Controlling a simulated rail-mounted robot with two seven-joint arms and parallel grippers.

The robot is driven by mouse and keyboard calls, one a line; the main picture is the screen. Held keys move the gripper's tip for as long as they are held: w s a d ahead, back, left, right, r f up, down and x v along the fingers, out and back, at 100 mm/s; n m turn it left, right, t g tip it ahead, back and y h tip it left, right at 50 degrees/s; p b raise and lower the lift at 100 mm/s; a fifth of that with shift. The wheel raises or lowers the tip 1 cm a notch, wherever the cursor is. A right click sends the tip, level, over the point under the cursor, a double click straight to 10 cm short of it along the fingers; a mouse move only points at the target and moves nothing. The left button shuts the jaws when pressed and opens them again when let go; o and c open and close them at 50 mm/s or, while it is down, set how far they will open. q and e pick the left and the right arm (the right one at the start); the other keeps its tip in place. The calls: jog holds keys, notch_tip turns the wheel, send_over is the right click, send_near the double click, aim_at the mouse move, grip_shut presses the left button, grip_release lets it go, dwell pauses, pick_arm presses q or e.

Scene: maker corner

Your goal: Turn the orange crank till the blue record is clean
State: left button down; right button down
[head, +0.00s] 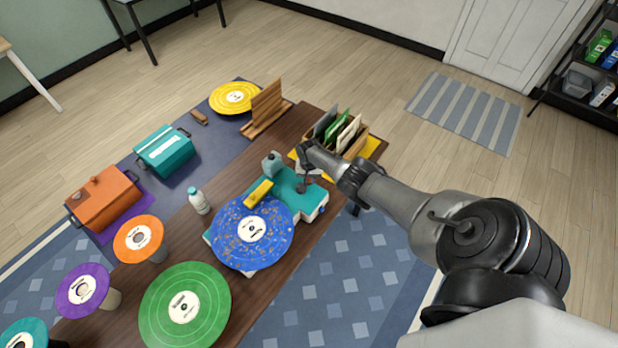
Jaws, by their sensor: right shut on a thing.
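The blue record (228,240) lies flat on the teal cleaning machine (288,184), with brownish specks scattered over its surface and a white label in the middle. A yellow bar (259,193) reaches over the record's upper edge. My right gripper (303,183) points down at the far right end of the machine, shut on what I take to be the crank. The orange crank itself is hidden behind the gripper, and no orange part shows there. My left gripper is not in view.
A white bottle (199,203) stands left of the machine. Orange (128,248), purple (70,297) and green (160,323) records lie nearer. A wooden record crate (357,143) stands close behind my right gripper. Orange (103,203) and teal (165,152) boxes stand at the left.

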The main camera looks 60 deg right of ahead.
jog(key=c, duration=1.2)
grip_release()
jog(key=shift+r, duration=0.1)
jog(key=shift+c, duration=0.2)
jog(key=shift+o, duration=1.1)
jog(key=shift+r+p, duration=0.45)
notch_tip(320, 180, up, 4)
jog(key=p, duration=0.3)
jog(key=shift+r, duration=0.25)
notch_tip(320, 180, up, 8)
jog(key=p, duration=0.2)
jog(key=shift+r, duration=0.15)
